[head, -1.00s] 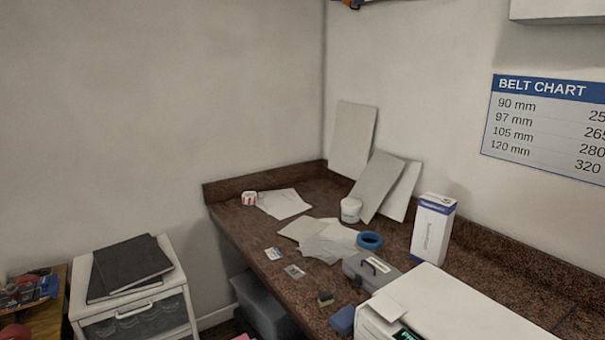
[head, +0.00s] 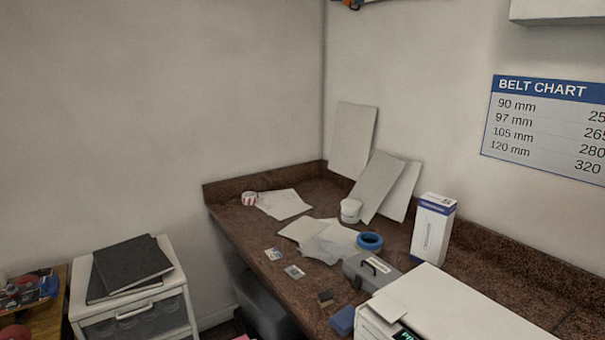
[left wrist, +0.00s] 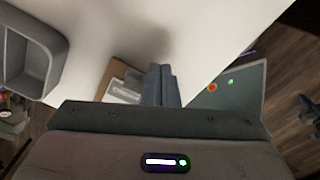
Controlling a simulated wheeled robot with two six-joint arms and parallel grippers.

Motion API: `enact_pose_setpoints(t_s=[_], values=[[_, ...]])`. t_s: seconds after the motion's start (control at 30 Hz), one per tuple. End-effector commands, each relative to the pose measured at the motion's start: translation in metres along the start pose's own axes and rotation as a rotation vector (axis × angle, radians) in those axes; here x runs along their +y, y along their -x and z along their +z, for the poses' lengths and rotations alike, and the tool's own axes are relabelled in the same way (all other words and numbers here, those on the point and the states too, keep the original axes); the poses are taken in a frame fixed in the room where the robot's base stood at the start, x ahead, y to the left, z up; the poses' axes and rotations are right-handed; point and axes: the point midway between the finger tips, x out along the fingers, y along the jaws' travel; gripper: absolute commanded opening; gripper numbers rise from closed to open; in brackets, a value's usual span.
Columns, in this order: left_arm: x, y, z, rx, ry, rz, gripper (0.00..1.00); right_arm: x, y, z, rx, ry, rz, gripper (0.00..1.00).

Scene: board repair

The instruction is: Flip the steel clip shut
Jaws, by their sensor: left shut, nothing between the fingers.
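I cannot make out the steel clip in either view. My left gripper (left wrist: 164,72) shows in the left wrist view with its dark fingers closed together and nothing seen between them. It points past a pale surface. Behind the fingers is a small brown and light-grey item (left wrist: 124,90), too small to name. Neither gripper shows in the head view, and my right gripper is in no view.
In the head view, a brown speckled counter (head: 235,222) holds papers (head: 283,204), blue tape (head: 370,241), a grey case (head: 356,267), a white box (head: 433,228) and a white machine (head: 460,305). A drawer unit (head: 178,270) stands at left.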

Motion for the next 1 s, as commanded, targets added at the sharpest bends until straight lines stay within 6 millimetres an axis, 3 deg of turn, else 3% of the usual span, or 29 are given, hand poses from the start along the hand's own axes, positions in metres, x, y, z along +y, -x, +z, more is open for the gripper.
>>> enact_pose_setpoints(t_s=[1.0], values=[[0.015, 0.000, -0.030, 0.003, 0.000, 0.000, 0.00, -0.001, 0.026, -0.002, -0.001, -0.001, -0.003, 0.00]])
